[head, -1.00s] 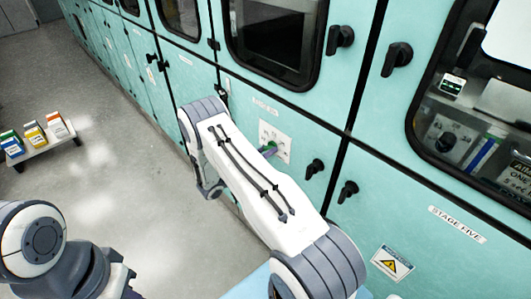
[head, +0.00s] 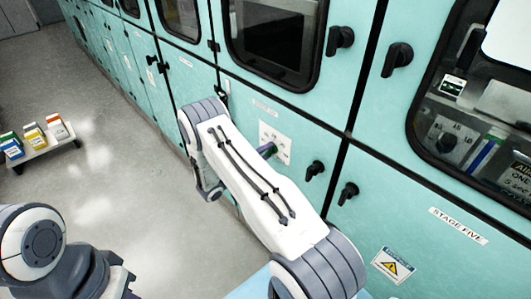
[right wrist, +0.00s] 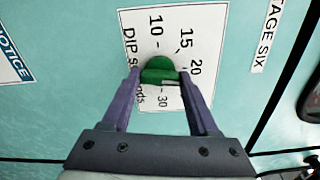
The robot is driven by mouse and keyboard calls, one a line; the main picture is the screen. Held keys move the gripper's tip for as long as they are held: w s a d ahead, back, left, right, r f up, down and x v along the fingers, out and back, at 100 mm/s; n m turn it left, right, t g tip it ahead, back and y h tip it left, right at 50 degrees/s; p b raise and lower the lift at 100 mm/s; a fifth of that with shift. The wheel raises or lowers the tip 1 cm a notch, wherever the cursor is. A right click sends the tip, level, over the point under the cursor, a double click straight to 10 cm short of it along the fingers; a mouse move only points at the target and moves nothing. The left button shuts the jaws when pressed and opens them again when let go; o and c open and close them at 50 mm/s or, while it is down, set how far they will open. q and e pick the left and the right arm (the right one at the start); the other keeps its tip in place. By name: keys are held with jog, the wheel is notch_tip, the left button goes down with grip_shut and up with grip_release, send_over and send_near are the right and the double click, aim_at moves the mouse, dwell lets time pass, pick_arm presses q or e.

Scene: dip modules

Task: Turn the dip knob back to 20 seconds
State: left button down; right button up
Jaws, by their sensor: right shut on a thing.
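The dip knob (right wrist: 159,71) is green and round, on a white dial plate marked "DIP seconds" (right wrist: 180,40) with 10, 15, 20 and 30 around it. The plate also shows in the head view (head: 282,132), on a teal cabinet door. My right gripper (right wrist: 160,79) has its two purple fingers on either side of the knob, closed on it. A small pale mark shows at the knob's lower edge; which number the knob points to is unclear. In the head view my right arm hides most of that gripper. My left gripper is out of view; only its arm shows.
Black handles (head: 315,170) (head: 348,192) sit on the doors right of the plate, others (head: 341,38) (head: 397,58) higher up. A "STAGE FIVE" label (head: 458,225) and a warning sign (head: 392,265) are at lower right. A low cart (head: 45,146) with boxes stands left on open floor.

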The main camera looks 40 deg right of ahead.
jog(key=shift+n, duration=0.8)
jog(key=o, duration=1.4)
jog(key=shift+c, duration=0.2)
jog(key=shift+a, duration=0.1)
jog(key=a+b, duration=0.2)
jog(key=a, duration=0.8)
jog(key=shift+s+a, duration=0.15)
jog(key=shift+s, duration=0.2)
